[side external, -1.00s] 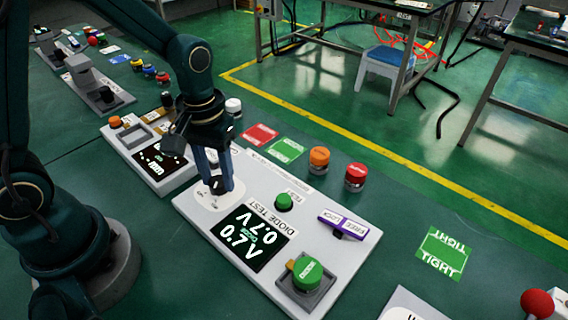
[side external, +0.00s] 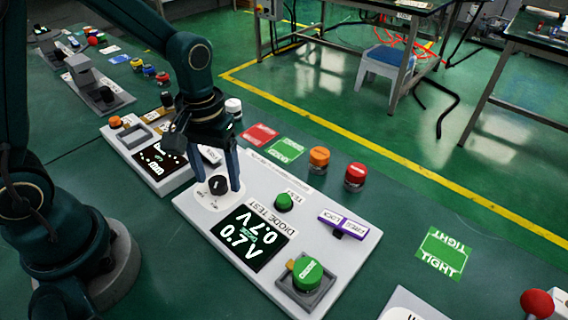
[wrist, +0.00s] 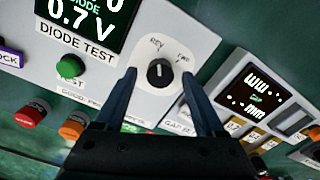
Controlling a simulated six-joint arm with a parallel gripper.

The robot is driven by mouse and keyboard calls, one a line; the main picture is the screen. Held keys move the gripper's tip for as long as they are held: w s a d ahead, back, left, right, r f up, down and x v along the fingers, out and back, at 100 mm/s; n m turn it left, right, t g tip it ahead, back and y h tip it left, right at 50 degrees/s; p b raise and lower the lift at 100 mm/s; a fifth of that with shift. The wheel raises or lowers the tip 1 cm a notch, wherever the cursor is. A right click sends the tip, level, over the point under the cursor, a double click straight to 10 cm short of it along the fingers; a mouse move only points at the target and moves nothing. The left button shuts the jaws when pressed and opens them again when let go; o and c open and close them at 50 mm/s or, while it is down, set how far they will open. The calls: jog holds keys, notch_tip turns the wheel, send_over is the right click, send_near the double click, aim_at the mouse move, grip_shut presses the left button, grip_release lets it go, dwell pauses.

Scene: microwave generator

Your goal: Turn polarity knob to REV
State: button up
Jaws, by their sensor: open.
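The polarity knob (wrist: 160,73) is a small black round knob on a white plate, with REV printed at its upper left and FWD at its upper right in the wrist view. Its white pointer line looks roughly upright there, nearer REV than FWD. In the side view the knob (side external: 217,185) sits at the far left end of the diode test panel (side external: 330,199). My gripper (wrist: 158,63) is open, one finger on each side of the knob with gaps between. In the side view my gripper (side external: 217,178) points down around the knob; exact fingertip height is hard to tell.
Another panel (side external: 147,158) is close on the left.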

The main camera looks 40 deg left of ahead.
aim_at(219, 180)
jog(key=shift+r, duration=2.45)
jog(key=shift+w+r, duration=0.1)
jog(key=shift+r, duration=0.1)
jog(key=s+r+m+t, duration=0.4)
jog(key=s+r+t, duration=0.1)
jog(key=s+r, duration=0.2)
jog(key=shift+s+d+m+t, duration=0.3)
jog(key=shift+s+m, duration=0.1)
jog(key=shift+s, duration=0.1)
